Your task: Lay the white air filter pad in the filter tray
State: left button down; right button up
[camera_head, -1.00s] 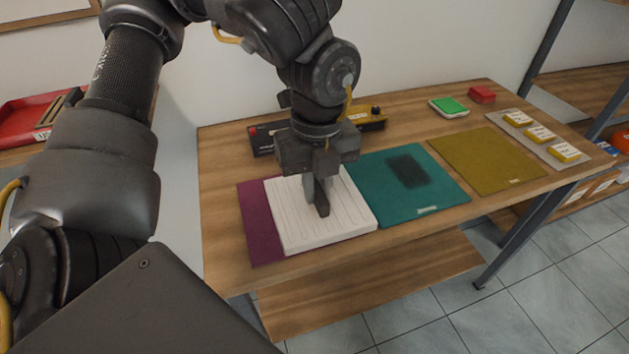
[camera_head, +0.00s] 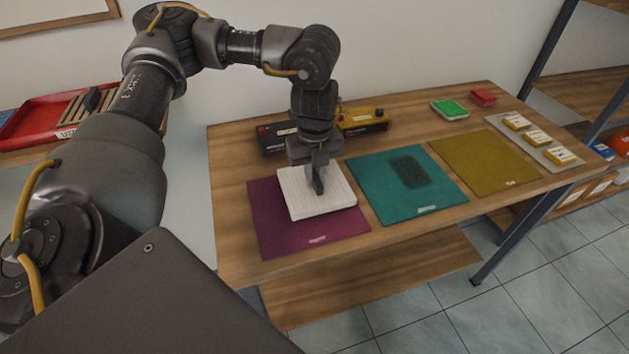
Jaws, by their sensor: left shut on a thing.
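The white air filter pad (camera_head: 300,205) is over the magenta mat (camera_head: 272,240) at the left of the wooden table. It looks nearly flat and covers the mat's upper part; I cannot tell whether it touches the mat. My left gripper (camera_head: 318,190) points down and is shut on the pad near its right side. Its fingers partly hide the pad's far edge. A red tray (camera_head: 18,138) with a slatted tan piece in it stands at the far left, its label only partly readable. No thing is clearly marked as the filter tray. My right gripper does not show.
A teal mat (camera_head: 440,200) with a dark patch and an olive mat (camera_head: 510,180) lie to the right. A black and yellow device (camera_head: 365,122) stands behind the gripper. A green-topped pad (camera_head: 450,109), a red block (camera_head: 483,97) and yellow boxes on a plate sit farther back right.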

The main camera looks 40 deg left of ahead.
aim_at(314, 183)
pick_arm(q)
jog(key=shift+w+a+f, duration=0.15)
jog(key=shift+a+f, duration=0.05)
jog(key=shift+f, duration=0.1)
notch_tip(314, 183, down, 2)
jog(key=shift+f+p, duration=0.1)
jog(key=shift+p, duration=0.2)
jog(key=shift+f, duration=0.45)
jog(key=shift+f, duration=0.1)
jog(key=c, duration=1.4)
grip_release()
